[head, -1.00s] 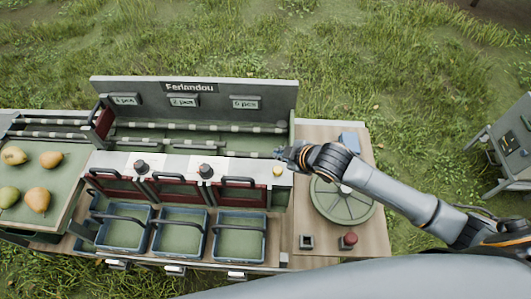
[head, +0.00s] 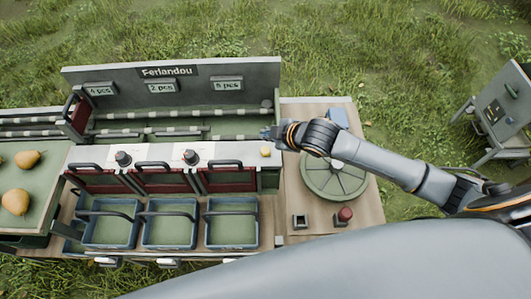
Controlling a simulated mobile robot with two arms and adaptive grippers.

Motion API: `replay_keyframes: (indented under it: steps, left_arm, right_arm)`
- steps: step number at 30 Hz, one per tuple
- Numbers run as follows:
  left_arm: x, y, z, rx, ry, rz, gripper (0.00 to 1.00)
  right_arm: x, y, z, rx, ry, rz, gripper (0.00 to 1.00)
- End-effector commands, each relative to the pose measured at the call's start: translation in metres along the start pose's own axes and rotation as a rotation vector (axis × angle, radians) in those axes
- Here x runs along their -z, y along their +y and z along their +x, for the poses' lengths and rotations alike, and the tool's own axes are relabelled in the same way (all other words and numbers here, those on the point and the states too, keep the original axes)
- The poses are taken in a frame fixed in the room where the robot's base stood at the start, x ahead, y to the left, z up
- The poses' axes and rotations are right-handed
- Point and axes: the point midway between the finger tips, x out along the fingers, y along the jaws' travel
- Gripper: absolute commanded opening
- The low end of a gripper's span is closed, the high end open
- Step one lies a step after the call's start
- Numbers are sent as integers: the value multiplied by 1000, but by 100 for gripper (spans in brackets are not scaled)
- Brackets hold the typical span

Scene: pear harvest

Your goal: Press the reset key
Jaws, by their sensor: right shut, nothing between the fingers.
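A small cream-yellow key (head: 265,151) sits at the right end of the white panel (head: 228,152) on the sorting station. No lettering on it can be read, so I cannot tell for sure that it is the reset key. My right gripper (head: 267,134) is shut and empty. In the picture its tip is just above and behind the cream key, apart from it; its height over the panel is hard to judge. A red knob (head: 344,214) stands on the wooden top at the right. My left gripper is not in view.
Two dark knobs (head: 123,158) (head: 191,156) stand on the panel. Below are red gates with dark handles and three blue-grey bins (head: 231,241). Pears (head: 16,202) lie on a green tray at left. A round green disc (head: 333,177) lies under my right forearm.

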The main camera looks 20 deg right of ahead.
Motion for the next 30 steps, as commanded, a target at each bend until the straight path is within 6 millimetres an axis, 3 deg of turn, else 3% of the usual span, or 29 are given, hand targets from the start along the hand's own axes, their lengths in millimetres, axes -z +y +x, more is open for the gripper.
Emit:
replay_keyframes:
  steps: [1,6,13,30]
  left_arm:
    - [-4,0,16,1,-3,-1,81]
    - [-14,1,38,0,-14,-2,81]
    - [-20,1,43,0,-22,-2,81]
    - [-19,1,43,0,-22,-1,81]
  right_arm:
    - [-8,-8,11,-1,1,0,0]
    - [-18,-18,24,0,0,0,0]
    - [-26,-26,36,-1,-1,0,0]
    - [-26,-26,36,-1,0,0,0]
